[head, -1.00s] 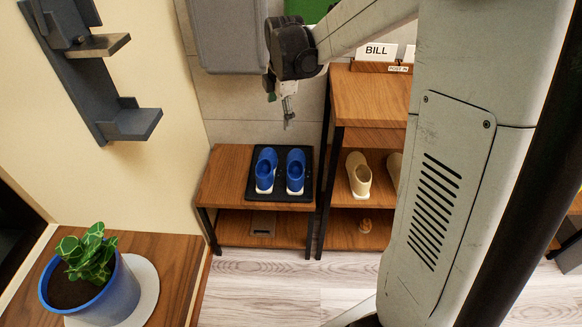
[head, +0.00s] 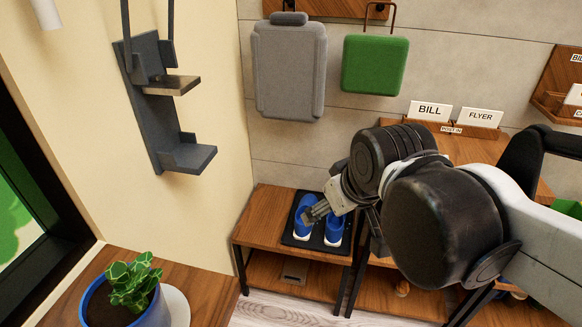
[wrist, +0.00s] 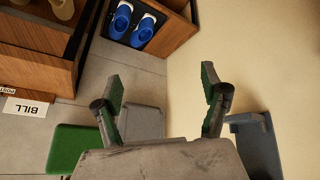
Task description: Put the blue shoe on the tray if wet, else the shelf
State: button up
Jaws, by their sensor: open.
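Two blue shoes, the left one (head: 300,232) and the right one (head: 334,229), stand side by side on a black tray (head: 289,239) on a wooden bench. Both also show at the top of the wrist view, one (wrist: 122,18) beside the other (wrist: 142,34). I cannot tell whether either is wet. My gripper (head: 312,213) overlaps the shoes in the head view and hides part of them. In the wrist view my gripper (wrist: 160,75) has its fingers wide apart with nothing between them, and the shoes lie beyond the fingers.
The bench has a lower shelf (head: 262,268) with a small grey item (head: 293,270). A wooden cabinet with a BILL sign (head: 430,111) stands to the right. A dark wall rack (head: 150,110) is at left, a grey bag (head: 290,70) and green bag (head: 375,65) hang behind, and a potted plant (head: 130,285) is in front.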

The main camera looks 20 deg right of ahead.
jog(key=shift+s+a+f+m+t, duration=0.2)
jog(key=shift+s+f+m, duration=0.1)
jog(key=shift+s+m, duration=0.4)
jog(key=shift+s+a+f+m+t, duration=0.1)
jog(key=shift+s+a+f+m, duration=0.15)
jog(key=shift+s+m, duration=0.45)
jog(key=shift+s, duration=0.15)
notch_tip(320, 180, up, 3)
jog(key=p, duration=0.3)
jog(key=shift+r, duration=0.15)
